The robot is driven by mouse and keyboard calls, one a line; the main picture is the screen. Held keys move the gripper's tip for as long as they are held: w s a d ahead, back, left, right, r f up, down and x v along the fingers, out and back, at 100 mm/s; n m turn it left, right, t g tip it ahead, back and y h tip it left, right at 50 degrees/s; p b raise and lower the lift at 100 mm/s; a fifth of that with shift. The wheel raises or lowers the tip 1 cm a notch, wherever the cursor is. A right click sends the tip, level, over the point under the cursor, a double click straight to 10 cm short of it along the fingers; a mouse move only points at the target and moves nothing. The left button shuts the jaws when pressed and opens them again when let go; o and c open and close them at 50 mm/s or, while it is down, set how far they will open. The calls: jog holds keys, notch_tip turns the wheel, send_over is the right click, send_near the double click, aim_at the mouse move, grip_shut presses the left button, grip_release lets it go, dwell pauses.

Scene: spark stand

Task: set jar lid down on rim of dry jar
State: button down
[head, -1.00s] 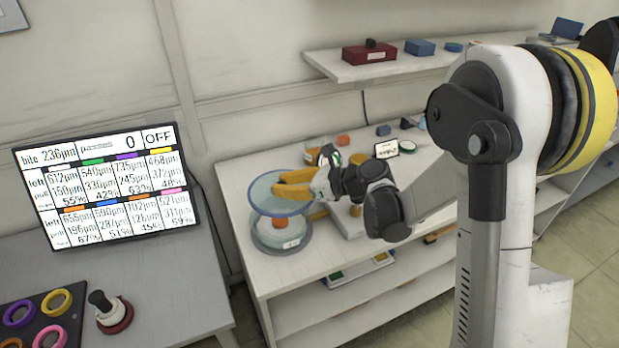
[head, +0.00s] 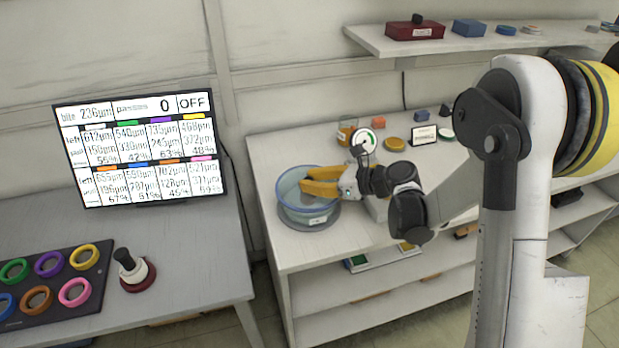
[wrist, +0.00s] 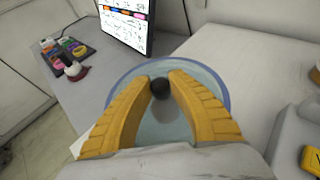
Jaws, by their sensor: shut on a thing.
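The jar lid (head: 287,184) is a clear bluish disc with a blue edge and a dark knob (wrist: 160,88). My gripper (head: 304,180) has yellow ribbed fingers, shut on the knob from the right side in the head view. The dry jar (head: 297,212) is a wide clear vessel with a white label, standing on a dark round base near the left end of the white bench. The lid is at the height of the jar's rim and appears level over it. I cannot tell whether they touch all round. The wrist view shows the lid (wrist: 207,75) beneath my fingers.
An amber jar (head: 346,132), an orange block (head: 378,123) and a small sign (head: 424,135) stand behind on the bench. A shelf (head: 400,45) hangs above. A screen (head: 140,150) and a tray of coloured rings (head: 60,285) are on the left table.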

jog(key=shift+f+b, duration=0.75)
jog(key=shift+f, duration=0.05)
dwell(0.4)
jog(key=c, duration=1.3)
grip_release()
jog(key=shift+o, duration=0.2)
jog(key=shift+d+r, duration=0.1)
